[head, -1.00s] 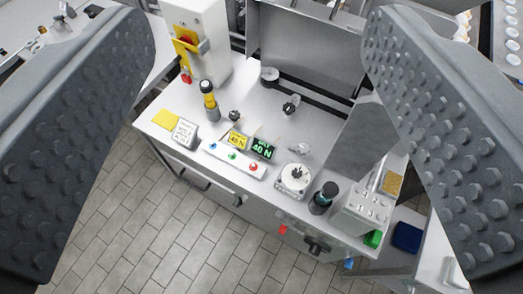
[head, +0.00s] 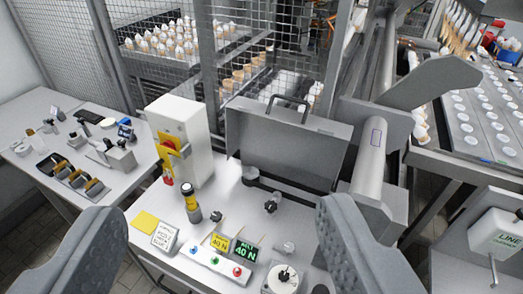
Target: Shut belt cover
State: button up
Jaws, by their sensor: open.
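The belt cover (head: 285,140) is a grey box-like lid with a dark handle (head: 288,105) on its top edge. It stands open and upright at the back of the white bench. In front of its lower edge are the dark belt (head: 292,192) and small pulleys, uncovered. My gripper (head: 220,212) is open and empty. Its two grey fingers show at the bottom left and bottom right, well apart, on the near side of the cover. Neither finger appears to touch the cover.
A white cabinet (head: 180,138) with a yellow-red switch stands left of the cover. A grey cylinder (head: 371,150) and bracket stand right. A black-yellow beacon (head: 191,203), displays (head: 244,252) and a button strip (head: 215,262) occupy the bench front. Wire mesh (head: 270,45) rises behind.

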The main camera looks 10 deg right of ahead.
aim_at(305, 142)
jog(key=k, duration=0.6)
jog(key=u, duration=0.35)
jog(key=i, duration=1.65)
jog(key=z, duration=0.2)
